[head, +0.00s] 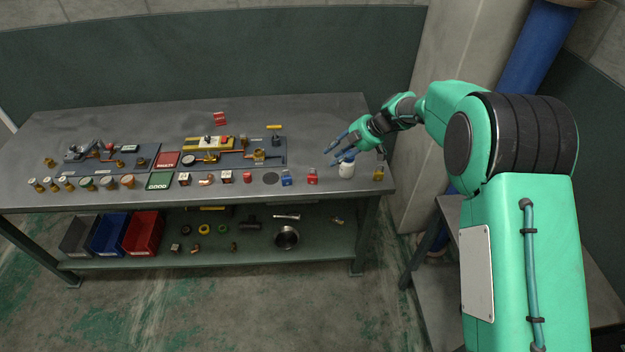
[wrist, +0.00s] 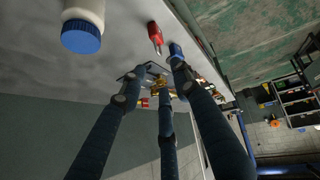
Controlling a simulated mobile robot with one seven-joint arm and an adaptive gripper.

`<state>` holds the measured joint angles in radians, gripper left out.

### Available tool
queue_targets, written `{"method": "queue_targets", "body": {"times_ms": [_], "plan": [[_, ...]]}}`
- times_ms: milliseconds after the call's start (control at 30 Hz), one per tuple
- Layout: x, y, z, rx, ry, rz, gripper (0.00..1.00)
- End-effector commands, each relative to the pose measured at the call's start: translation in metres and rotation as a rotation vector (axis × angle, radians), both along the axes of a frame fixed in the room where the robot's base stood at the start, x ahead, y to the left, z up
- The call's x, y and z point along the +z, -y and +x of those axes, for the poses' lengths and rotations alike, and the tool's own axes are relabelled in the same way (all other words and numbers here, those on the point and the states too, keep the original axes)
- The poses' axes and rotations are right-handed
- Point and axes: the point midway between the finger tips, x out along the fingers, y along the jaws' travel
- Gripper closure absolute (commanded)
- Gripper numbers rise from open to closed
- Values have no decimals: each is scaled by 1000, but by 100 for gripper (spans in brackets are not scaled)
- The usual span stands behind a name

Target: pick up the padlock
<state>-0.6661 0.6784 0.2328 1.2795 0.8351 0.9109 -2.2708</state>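A small red block-like item (head: 312,176) stands near the table's front edge. In the wrist view this red item (wrist: 154,34) has a grey end like a shackle and looks like a padlock. A blue item (head: 286,178) of similar size stands to its left; I cannot tell whether it is a padlock too. My gripper (head: 342,149) is above the table's right part, over a white jar with a blue lid (head: 347,169), right of the red item. In the wrist view its fingers (wrist: 154,76) are spread and nothing shows between them.
The grey workbench (head: 330,120) holds two fitted boards, a red mat (head: 167,160), a green mat (head: 160,181) and several small fittings along the front. A brass item (head: 378,174) stands at the right edge. The lower shelf holds bins (head: 143,234). The bench's back right is clear.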

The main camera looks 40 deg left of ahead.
Motion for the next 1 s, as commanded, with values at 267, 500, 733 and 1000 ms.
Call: {"method": "queue_targets", "body": {"times_ms": [267, 500, 733, 1000], "plan": [[-22, -15, -6, 2, -1, -2, 68], [-51, -36, -14, 1, -2, -1, 68], [-66, -48, -17, -1, 0, -1, 68], [-67, -49, -18, -1, -1, 0, 68]]}}
